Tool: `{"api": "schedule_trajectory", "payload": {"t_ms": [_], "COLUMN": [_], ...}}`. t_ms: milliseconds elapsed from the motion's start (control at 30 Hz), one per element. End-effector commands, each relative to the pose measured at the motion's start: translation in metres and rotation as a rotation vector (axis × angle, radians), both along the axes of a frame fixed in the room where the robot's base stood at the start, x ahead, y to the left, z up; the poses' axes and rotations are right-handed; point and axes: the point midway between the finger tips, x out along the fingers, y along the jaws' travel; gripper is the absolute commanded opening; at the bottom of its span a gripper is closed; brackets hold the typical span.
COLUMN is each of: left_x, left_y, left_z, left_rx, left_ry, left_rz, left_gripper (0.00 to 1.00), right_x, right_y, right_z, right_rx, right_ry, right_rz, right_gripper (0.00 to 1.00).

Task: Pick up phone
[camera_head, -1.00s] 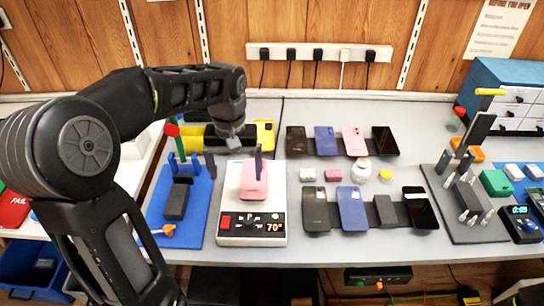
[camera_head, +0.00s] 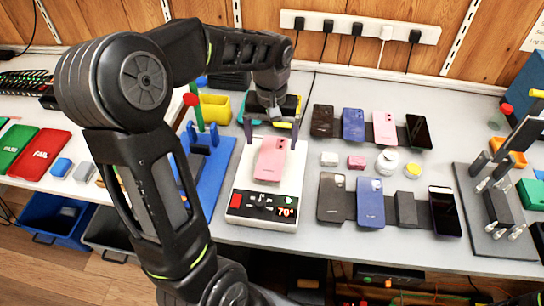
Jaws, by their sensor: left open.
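A pink phone (camera_head: 270,159) lies on the white heating plate (camera_head: 239,186), whose red display reads 70°. My left gripper (camera_head: 271,132) is open and empty at the far end of this phone, its dark fingers spread to either side. I cannot tell whether a finger touches the phone. Several other phones lie on dark strips to the right: a back row with a blue phone (camera_head: 353,124) and a second pink phone (camera_head: 385,128), and a front row with a dark grey phone (camera_head: 331,196) and a blue phone (camera_head: 370,201). My right gripper is out of view.
A blue fixture board (camera_head: 212,185) sits left of the plate, partly behind my arm. A red FAIL tray (camera_head: 40,155) and green tray (camera_head: 14,143) lie far left. Small jars and blocks (camera_head: 356,162) stand between the phone rows. A grey stand (camera_head: 490,225) is at right.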

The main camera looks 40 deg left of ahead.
Motion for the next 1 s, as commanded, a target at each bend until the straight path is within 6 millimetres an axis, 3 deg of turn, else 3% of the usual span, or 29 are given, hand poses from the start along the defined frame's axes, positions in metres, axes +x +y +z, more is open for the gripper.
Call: {"api": "schedule_trajectory", "payload": {"t_ms": [300,667,1000], "left_x": [0.000,0.000,0.001], "left_y": [0.000,0.000,0.000], "left_z": [-0.004,-0.050,-0.052], "left_rx": [0.000,0.000,0.000], "left_ry": [0.001,0.002,-0.001], "left_rz": [0.000,0.000,0.000], "left_gripper": [0.89,0.89,0.89], "right_x": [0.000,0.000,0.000], "right_y": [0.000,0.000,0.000], "right_z": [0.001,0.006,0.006], "right_rx": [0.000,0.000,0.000], "right_ry": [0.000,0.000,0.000], "right_rz": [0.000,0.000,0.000], "right_gripper": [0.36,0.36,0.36]}}
